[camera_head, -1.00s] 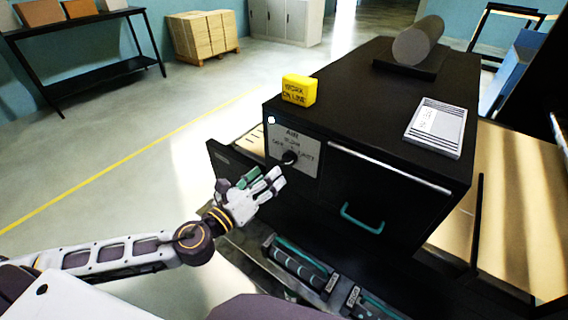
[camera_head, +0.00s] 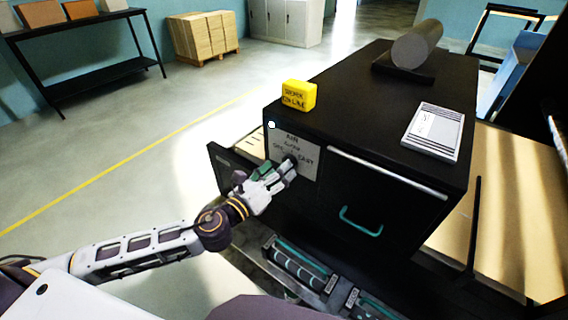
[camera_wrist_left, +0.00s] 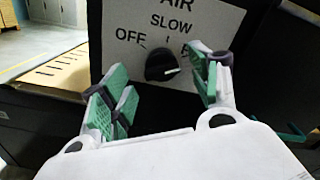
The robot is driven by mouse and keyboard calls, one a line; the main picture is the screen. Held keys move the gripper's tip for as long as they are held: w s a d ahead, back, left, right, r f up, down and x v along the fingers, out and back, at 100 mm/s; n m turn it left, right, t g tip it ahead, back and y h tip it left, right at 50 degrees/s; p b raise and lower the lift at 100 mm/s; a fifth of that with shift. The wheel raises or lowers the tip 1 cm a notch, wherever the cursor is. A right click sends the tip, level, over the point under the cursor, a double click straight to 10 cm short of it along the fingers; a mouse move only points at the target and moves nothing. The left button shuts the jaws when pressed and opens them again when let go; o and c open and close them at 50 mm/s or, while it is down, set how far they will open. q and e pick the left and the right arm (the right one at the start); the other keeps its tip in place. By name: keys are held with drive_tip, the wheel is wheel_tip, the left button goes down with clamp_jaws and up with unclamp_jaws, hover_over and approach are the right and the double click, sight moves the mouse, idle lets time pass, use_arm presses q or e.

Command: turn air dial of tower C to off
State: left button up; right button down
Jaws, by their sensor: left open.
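The air dial (camera_wrist_left: 162,66) is a round black knob on a pale panel (camera_wrist_left: 222,22) with the words AIR, OFF and SLOW. Its light pointer mark faces right, away from OFF, towards a label partly hidden by a finger. In the head view the panel (camera_head: 303,172) is on the front of the black cabinet, and my gripper covers the dial. My left gripper (camera_head: 283,170) is open in front of the dial. In the left wrist view its green-padded fingers (camera_wrist_left: 160,88) are apart, one on each side of the knob; contact cannot be told. My right gripper is not in view.
A yellow block (camera_head: 299,95) reading WORK ON LINE and a printed sheet (camera_head: 433,132) lie on the cabinet top (camera_head: 350,100). A grey roll (camera_head: 418,44) sits behind. A teal drawer handle (camera_head: 361,221) is right of the panel. A black drawer-like part (camera_head: 228,163) juts out at left.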

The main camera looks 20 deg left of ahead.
use_arm(q)
drive_tip(key=shift+p+x, duration=0.5)
drive_tip(key=shift+x, duration=1.15)
drive_tip(key=shift+d, duration=0.1)
drive_tip(key=shift+c, duration=0.3)
drive_tip(key=c, duration=1)
